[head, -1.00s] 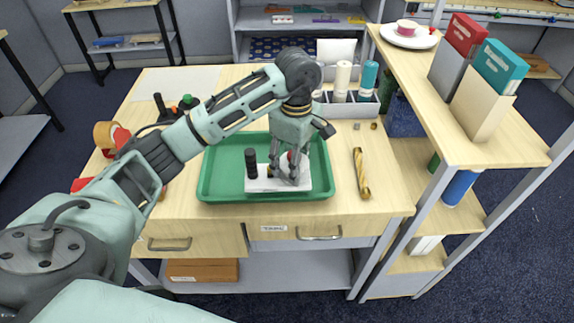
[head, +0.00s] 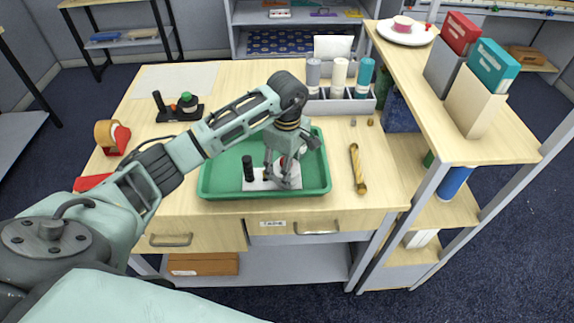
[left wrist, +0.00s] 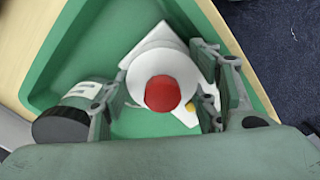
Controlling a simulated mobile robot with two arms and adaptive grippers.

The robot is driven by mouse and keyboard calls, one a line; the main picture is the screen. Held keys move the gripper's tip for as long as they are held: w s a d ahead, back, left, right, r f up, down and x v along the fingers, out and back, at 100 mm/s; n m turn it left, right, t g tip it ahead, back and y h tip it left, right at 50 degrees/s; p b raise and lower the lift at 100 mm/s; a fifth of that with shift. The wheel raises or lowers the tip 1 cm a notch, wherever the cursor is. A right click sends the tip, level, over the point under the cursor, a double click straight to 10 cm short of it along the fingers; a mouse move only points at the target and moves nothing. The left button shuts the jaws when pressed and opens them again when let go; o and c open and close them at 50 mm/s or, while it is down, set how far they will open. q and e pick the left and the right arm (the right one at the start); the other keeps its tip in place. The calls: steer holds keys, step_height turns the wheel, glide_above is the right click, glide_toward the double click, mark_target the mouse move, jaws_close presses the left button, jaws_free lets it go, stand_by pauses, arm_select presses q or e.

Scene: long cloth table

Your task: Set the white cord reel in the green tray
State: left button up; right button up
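The white cord reel (head: 256,185) is a flat white plate with a black upright post and a round white part topped in red. It is inside the green tray (head: 212,178), low over or on its floor; I cannot tell whether it touches. My left gripper (head: 282,178) reaches down into the tray over the reel's right part. In the left wrist view, the fingers (left wrist: 164,92) stand close on both sides of the round red-topped part of the reel (left wrist: 165,88). The fingers partly hide the plate. My right gripper is not in view.
A gold twisted object (head: 358,168) lies right of the tray. A grey caddy (head: 340,106) with several bottles stands behind it. A black item with a green knob (head: 180,108) and an orange tape roll (head: 108,135) are at left. A loaded shelf (head: 470,140) bounds the right.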

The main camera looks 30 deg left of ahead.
arm_select(q)
steer(key=o, duration=0.4)
steer(key=shift+r, duration=0.5)
step_height(320, 180, up, 11)
steer(key=b, duration=0.3)
steer(key=shift+f, duration=0.15)
steer(key=shift+r, duration=0.35)
steer(key=shift+f, duration=0.1)
